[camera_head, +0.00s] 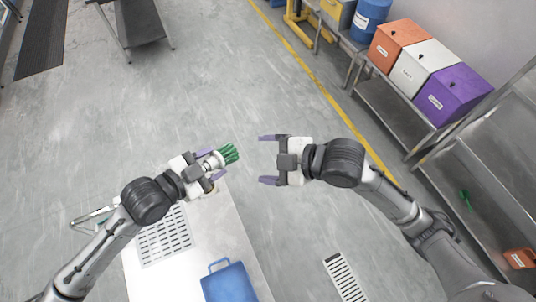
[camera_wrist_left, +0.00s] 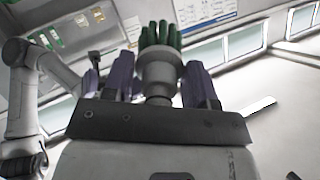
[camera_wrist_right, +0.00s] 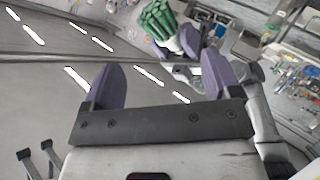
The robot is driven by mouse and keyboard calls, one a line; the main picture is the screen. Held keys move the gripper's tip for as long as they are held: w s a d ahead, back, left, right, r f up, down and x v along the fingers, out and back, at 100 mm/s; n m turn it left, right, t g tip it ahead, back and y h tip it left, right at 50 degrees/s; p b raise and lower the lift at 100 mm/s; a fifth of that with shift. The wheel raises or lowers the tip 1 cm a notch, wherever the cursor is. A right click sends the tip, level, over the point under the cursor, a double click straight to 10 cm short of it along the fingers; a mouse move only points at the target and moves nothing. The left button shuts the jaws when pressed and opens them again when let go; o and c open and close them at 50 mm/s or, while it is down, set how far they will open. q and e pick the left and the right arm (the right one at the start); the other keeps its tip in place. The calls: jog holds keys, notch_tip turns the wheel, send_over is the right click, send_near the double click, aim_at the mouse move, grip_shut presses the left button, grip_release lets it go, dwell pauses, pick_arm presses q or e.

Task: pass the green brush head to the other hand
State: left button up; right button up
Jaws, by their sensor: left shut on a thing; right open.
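The green brush head (camera_head: 229,154) has green bristles on a pale round base. My left gripper (camera_head: 211,165) is shut on its pale base, and the bristles point toward my right gripper. In the left wrist view the brush head (camera_wrist_left: 160,42) stands between the purple fingers of the left gripper (camera_wrist_left: 157,85). My right gripper (camera_head: 267,159) is open and empty, facing the bristles across a small gap. In the right wrist view the bristles (camera_wrist_right: 158,20) show beyond the open purple fingers of the right gripper (camera_wrist_right: 162,85), not between them.
A pale table (camera_head: 222,232) with a slotted grid (camera_head: 165,238) and a blue bin (camera_head: 229,284) lies below my left arm. Orange (camera_head: 397,38), white (camera_head: 423,66) and purple (camera_head: 452,93) boxes stand on a bench at right. Another green item (camera_head: 466,199) lies on the right-hand shelf.

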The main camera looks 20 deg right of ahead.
aim_at(233, 155)
jog(key=w+a+f+n, duration=0.1)
jog(key=w+a, duration=0.1)
jog(key=a, duration=0.1)
jog(key=w+a+f+n, duration=0.3)
jog(key=w+a, duration=0.2)
jog(key=shift+a+f+n, duration=0.35)
jog(key=shift+n, duration=0.05)
dwell(0.4)
jog(key=shift+s, duration=0.1)
jog(key=shift+c, duration=0.4)
jog(key=c, duration=0.7)
jog(key=o, duration=0.8)
